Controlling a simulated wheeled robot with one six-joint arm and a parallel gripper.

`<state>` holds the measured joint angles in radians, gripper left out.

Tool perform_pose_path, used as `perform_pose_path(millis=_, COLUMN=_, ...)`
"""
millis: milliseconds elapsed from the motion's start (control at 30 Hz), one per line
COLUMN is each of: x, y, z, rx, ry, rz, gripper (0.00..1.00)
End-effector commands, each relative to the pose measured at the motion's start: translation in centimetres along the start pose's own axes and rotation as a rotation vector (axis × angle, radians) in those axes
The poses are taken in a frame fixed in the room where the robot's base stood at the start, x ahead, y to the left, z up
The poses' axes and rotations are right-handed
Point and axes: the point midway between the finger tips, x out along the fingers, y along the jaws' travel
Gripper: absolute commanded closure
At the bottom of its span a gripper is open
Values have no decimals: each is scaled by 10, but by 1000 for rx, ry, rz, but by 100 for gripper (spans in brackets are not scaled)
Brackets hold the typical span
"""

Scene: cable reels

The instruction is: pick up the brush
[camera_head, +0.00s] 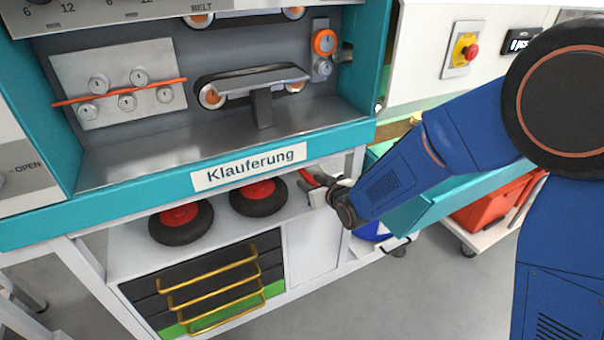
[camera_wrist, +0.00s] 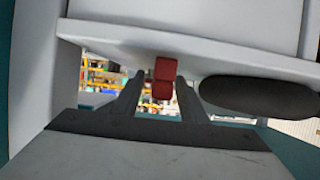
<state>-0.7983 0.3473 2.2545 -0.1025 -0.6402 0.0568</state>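A red thing, which looks like the brush's handle (camera_head: 309,178), lies on the pale shelf under the Klauferung machine, right of the black wheels. In the wrist view the red handle (camera_wrist: 163,77) sticks out at the shelf edge, between the two dark fingers. My gripper (camera_head: 330,190) is at the shelf's right end, close to the red thing. In the wrist view the gripper's fingers (camera_wrist: 161,88) stand apart, one on each side of the handle, with gaps showing. The brush's head and bristles cannot be made out.
Two black wheels with red hubs (camera_head: 180,216) (camera_head: 259,196) lie on the shelf (camera_head: 130,262), left of the gripper. One dark wheel (camera_wrist: 258,97) is close by in the wrist view. The teal machine bench (camera_head: 120,204) overhangs the shelf. A red bin (camera_head: 490,208) stands at right.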

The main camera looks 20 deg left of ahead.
Motion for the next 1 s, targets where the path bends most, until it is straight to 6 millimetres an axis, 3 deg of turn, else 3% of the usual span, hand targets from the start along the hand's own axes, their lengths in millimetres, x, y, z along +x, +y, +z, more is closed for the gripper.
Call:
perform_pose_path(millis=133, x=14, y=0, z=0, rx=0, ry=-1, rz=-1, gripper=61)
perform_pose_path(millis=367, x=15, y=0, z=0, rx=0, ry=-1, rz=0, gripper=61)
perform_pose_path(millis=533, x=15, y=0, z=0, rx=0, ry=-1, rz=0, gripper=100)
perform_pose_path(millis=867, x=15, y=0, z=-1, rx=1, ry=0, rz=0, gripper=100)
perform_pose_path(millis=1000, x=15, y=2, z=-11, rx=2, ry=1, rz=2, gripper=100)
